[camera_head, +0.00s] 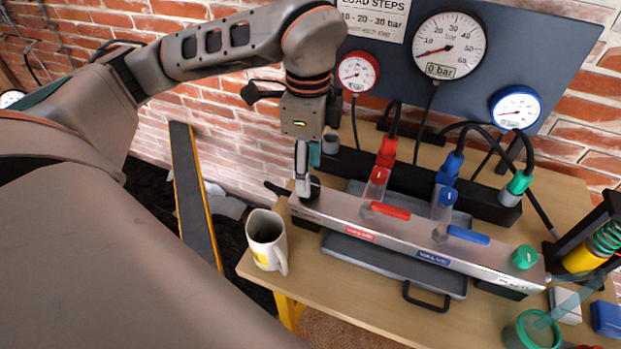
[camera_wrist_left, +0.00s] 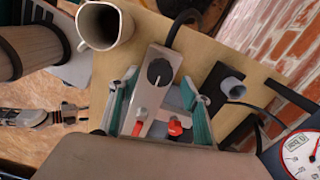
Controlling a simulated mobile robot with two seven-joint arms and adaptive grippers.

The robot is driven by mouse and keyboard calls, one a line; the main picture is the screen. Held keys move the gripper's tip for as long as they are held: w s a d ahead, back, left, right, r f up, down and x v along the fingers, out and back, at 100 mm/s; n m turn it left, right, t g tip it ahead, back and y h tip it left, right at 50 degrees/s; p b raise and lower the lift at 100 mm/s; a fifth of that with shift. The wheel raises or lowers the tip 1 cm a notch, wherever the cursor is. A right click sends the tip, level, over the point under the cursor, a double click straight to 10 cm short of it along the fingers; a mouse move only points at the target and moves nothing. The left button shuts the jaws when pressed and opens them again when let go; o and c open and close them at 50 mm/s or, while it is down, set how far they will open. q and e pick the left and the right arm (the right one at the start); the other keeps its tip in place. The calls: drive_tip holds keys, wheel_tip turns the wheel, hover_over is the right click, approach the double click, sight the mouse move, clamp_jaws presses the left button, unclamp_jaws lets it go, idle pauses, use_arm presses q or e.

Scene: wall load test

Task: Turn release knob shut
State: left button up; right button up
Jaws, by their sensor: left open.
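The release knob (camera_head: 313,186) is a dark round knob on the left end of a grey metal manifold (camera_head: 340,208). In the left wrist view the knob (camera_wrist_left: 160,73) shows a light pointer mark and lies between the fingertips. My left gripper (camera_head: 308,172) is open, pointing down over that end of the manifold. In the left wrist view its teal-padded fingers (camera_wrist_left: 161,82) stand apart, one on each side of the knob. I cannot tell whether they touch it. The large gauge (camera_head: 448,46) has a display reading 0 bar.
A white mug (camera_head: 267,241) stands left of the manifold near the table edge. Red (camera_head: 391,211) and blue (camera_head: 467,235) valve levers and a green knob (camera_head: 525,257) sit along the manifold. Hoses and a dark gauge panel (camera_head: 402,66) rise behind. A spring device (camera_head: 590,249) stands at right.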

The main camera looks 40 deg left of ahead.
use_arm(q)
wheel_tip(320, 180, down, 2)
drive_tip(key=shift+f, duration=0.45)
use_arm(e)
drive_tip(key=shift+w+d+f, duration=0.15)
drive_tip(key=shift+w+d, duration=0.1)
drive_tip(key=shift+d, duration=0.05)
use_arm(q)
drive_tip(key=shift+c, duration=0.7)
drive_tip(key=c, duration=1)
drive_tip(key=shift+o, duration=0.2)
use_arm(e)
drive_tip(key=shift+s+a, duration=0.1)
